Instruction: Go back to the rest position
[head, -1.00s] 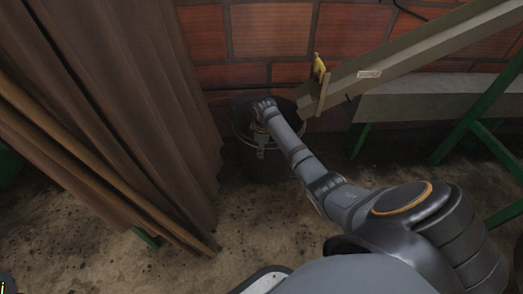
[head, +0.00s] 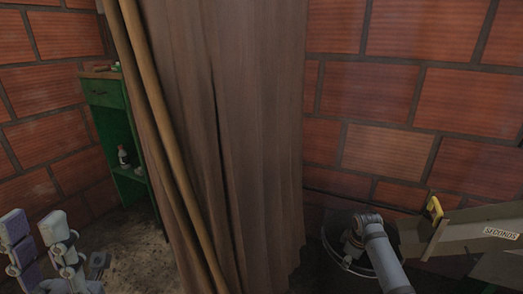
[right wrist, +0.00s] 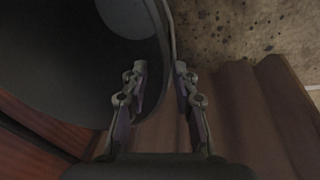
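My left gripper (head: 34,226) is at the lower left of the head view, its two fingers pointing up and spread apart with nothing between them. My right arm comes in at the lower right, and its gripper end is over the dark round bucket (head: 331,247), mostly hidden behind the wrist. In the right wrist view my right gripper (right wrist: 161,68) has its fingers apart. The bucket's curved rim (right wrist: 166,30) runs toward the gap between them; I cannot tell whether they touch it.
A brown curtain (head: 235,140) with wooden poles hangs in the middle. A green shelf (head: 120,135) with a small bottle (head: 123,156) stands behind it. At the right is a chute labelled SECONDS (head: 470,232) with a yellow piece (head: 434,208). Brick walls close the back.

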